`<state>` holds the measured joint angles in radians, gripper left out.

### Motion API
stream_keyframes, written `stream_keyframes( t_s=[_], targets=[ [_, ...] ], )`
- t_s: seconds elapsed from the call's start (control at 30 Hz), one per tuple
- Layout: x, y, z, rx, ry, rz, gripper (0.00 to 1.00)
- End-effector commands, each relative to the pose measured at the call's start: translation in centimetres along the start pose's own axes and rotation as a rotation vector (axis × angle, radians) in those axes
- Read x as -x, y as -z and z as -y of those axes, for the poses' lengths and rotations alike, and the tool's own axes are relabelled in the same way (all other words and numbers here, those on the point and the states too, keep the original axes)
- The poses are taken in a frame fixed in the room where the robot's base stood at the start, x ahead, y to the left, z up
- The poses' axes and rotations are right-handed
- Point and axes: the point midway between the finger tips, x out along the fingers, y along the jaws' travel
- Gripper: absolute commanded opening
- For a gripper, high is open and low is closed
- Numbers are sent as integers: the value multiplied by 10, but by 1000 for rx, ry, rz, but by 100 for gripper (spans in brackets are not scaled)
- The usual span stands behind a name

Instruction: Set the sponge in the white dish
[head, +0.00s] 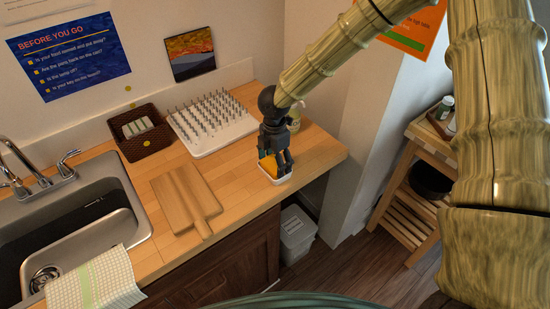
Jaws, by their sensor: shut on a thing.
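My gripper (277,160) points down near the right end of the wooden counter. It is shut on the sponge (268,166), whose yellow-orange side shows at the left of the fingers. The small white dish (276,182) stands on the counter near its front edge, right below the gripper. The sponge's lower part is at or just inside the dish's rim in this view. I cannot tell whether it touches the dish floor, since the fingers and the rim hide it.
A wooden cutting board (180,195), a white pegged drying rack (210,125) and a brown basket (140,133) stand to the left. A sink (85,235) with a draped towel (95,283) is farther left. A soap bottle (294,118) stands behind my gripper. A slatted shelf (425,140) is at right.

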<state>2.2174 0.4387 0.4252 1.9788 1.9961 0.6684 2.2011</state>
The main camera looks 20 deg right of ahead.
Motion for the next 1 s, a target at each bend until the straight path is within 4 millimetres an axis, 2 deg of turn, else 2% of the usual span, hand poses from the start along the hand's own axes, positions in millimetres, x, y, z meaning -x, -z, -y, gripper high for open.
stream_keyframes(
  t_s=[0.57, 0.6, 0.7, 1.0],
  targets=[
    [-10, 0, 0, 1, -1, 0, 60],
    [-10, 0, 0, 1, -1, 0, 81],
    [-10, 0, 0, 1, 0, 0, 97],
    [-9, 0, 0, 1, -1, 0, 97]
  ],
)
